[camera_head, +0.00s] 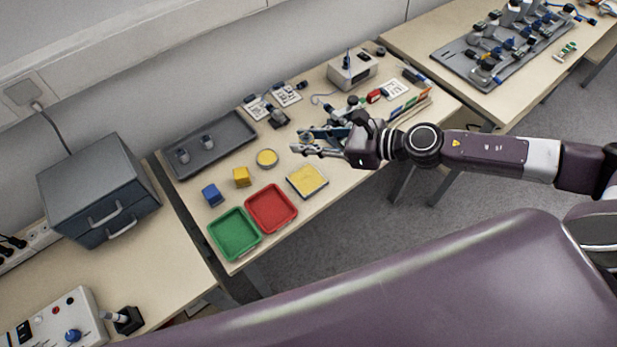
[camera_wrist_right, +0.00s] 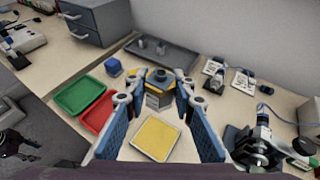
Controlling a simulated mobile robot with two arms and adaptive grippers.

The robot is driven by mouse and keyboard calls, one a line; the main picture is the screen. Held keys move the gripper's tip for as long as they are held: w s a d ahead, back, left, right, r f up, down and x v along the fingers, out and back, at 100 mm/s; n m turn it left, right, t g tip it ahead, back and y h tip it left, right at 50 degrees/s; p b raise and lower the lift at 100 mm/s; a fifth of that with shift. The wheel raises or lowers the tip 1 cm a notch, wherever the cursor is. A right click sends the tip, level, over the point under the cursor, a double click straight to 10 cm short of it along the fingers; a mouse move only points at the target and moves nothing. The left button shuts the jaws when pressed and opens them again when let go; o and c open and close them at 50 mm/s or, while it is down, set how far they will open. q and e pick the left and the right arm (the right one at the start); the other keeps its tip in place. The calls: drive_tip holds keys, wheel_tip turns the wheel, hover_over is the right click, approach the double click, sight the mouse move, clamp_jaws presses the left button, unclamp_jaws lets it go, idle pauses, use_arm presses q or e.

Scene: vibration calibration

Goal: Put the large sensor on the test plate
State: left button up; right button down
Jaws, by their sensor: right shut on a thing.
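My right gripper (camera_head: 312,145) reaches in from the right over the bench. In the wrist view its blue-padded fingers (camera_wrist_right: 160,92) are shut on a grey cylinder with a dark round top, the large sensor (camera_wrist_right: 158,99). The sensor appears held above the bench; the gap under it cannot be told. A square yellow plate with a pale rim, which looks like the test plate (camera_head: 307,181), lies below the gripper; it also shows in the wrist view (camera_wrist_right: 156,140), nearer than the sensor. In the head view the fingers largely hide the sensor. My left gripper is not in view.
A grey tray (camera_head: 221,152) holds two small cylinders. A blue cube (camera_head: 211,195), yellow cube (camera_head: 242,177), round yellow disc (camera_head: 267,158), green tray (camera_head: 234,236) and red tray (camera_head: 271,209) are nearby. A microscope-like device (camera_wrist_right: 262,140) stands right in the wrist view.

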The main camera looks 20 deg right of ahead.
drive_tip(key=b, duration=0.2)
hover_over(307, 179)
wheel_tip(307, 179, down, 8)
drive_tip(key=shift+r, duration=0.1)
drive_tip(key=shift+w+f+b, duration=0.1)
drive_tip(key=shift+f+b, duration=0.6)
drive_tip(key=shift+f, duration=1.9)
drive_tip(key=shift+f, duration=0.15)
drive_tip(key=c, duration=1.6)
unclamp_jaws()
